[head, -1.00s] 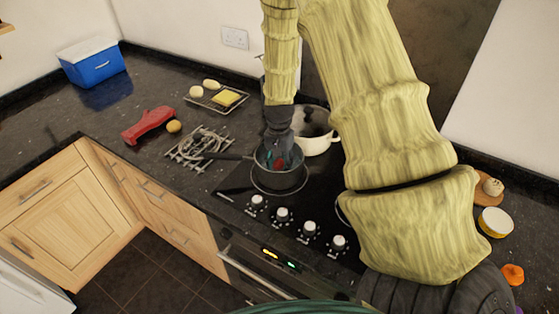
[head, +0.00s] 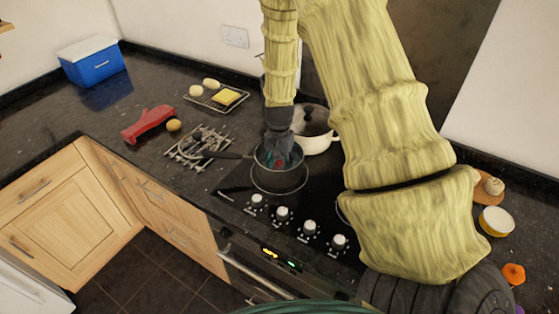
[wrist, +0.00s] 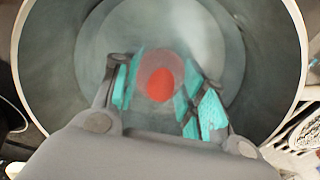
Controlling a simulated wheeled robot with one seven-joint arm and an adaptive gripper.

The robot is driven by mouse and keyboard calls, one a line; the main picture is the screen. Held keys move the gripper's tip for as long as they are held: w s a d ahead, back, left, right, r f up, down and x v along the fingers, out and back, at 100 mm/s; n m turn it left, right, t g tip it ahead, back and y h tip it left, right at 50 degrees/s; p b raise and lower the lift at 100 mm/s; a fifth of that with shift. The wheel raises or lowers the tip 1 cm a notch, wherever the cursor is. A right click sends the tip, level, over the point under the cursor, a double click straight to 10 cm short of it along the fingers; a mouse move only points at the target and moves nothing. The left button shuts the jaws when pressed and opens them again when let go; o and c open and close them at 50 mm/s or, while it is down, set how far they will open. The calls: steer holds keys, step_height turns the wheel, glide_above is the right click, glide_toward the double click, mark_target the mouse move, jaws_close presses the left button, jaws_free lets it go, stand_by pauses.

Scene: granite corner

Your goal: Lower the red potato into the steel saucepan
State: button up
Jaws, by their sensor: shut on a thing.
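The red potato (wrist: 160,84) shows between the teal-padded fingertips in the wrist view, inside the saucepan. The steel saucepan (head: 280,182) stands on the front of the black hob, its dark handle pointing left. Its grey inner wall (wrist: 55,75) surrounds the potato and fingers in the wrist view. My gripper (head: 279,160) points down into the saucepan, shut on the potato, with the fingertips below the rim. I cannot tell whether the potato touches the pan bottom.
A cream pot (head: 325,143) stands just behind the saucepan. A metal trivet (head: 190,155) lies to the left, with a small yellow-brown item (head: 174,125) and a red object (head: 147,124) beyond it. A rack (head: 210,101) holds a yellow block. Hob knobs line the front.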

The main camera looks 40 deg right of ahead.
mark_target(280, 162)
steer(key=o, duration=1.1)
steer(key=shift+r, duration=0.15)
step_height(280, 162, up, 12)
steer(key=shift+d+f, duration=0.1)
steer(key=shift+f, duration=0.1)
